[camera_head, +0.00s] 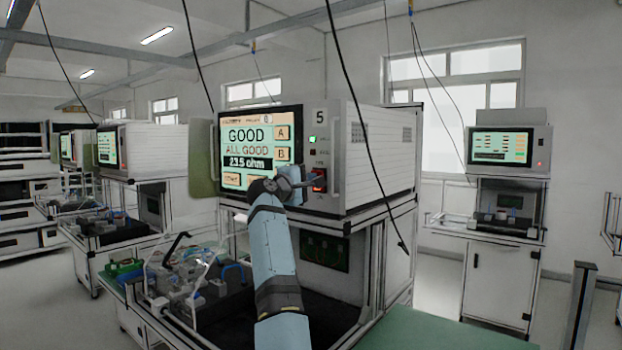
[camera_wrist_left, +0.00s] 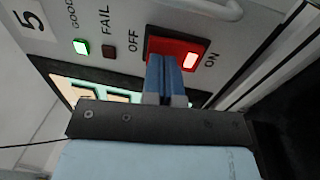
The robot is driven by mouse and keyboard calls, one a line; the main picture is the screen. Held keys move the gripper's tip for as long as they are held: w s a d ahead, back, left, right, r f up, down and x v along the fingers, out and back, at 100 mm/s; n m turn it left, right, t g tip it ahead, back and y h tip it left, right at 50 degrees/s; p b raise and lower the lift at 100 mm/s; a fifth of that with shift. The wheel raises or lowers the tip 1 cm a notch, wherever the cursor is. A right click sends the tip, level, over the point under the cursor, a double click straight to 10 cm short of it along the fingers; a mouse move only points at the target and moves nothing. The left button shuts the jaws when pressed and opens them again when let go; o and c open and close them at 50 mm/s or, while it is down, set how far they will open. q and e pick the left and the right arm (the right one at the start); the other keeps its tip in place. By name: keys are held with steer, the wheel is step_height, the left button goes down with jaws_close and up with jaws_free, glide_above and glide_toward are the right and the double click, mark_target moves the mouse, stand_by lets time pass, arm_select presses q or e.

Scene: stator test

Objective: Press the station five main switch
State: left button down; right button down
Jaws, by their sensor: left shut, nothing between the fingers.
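The station five tester (camera_head: 378,150) stands in the middle of the head view, marked 5, with its screen (camera_head: 262,152) reading GOOD, ALL GOOD and 23.5 ohm. Its red main switch (camera_head: 320,180) is at the lower right of the front panel. In the left wrist view the switch (camera_wrist_left: 188,52) sits between OFF and ON, with its ON side lit. My left gripper (camera_head: 309,182) is shut and empty, its fingertips (camera_wrist_left: 163,62) at the switch and covering part of its OFF side. I cannot tell whether they touch it. My right gripper is not in view.
A green GOOD light (camera_wrist_left: 82,47) glows beside a dark FAIL light (camera_wrist_left: 109,51). A black cable (camera_head: 362,120) hangs in front of the tester. A fixture with tubes (camera_head: 190,275) sits on the bench below. Another station (camera_head: 505,150) stands at the right.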

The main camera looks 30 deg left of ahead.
arm_select(q)
steer(key=shift+w, duration=0.5)
steer(key=shift+r, duration=0.1)
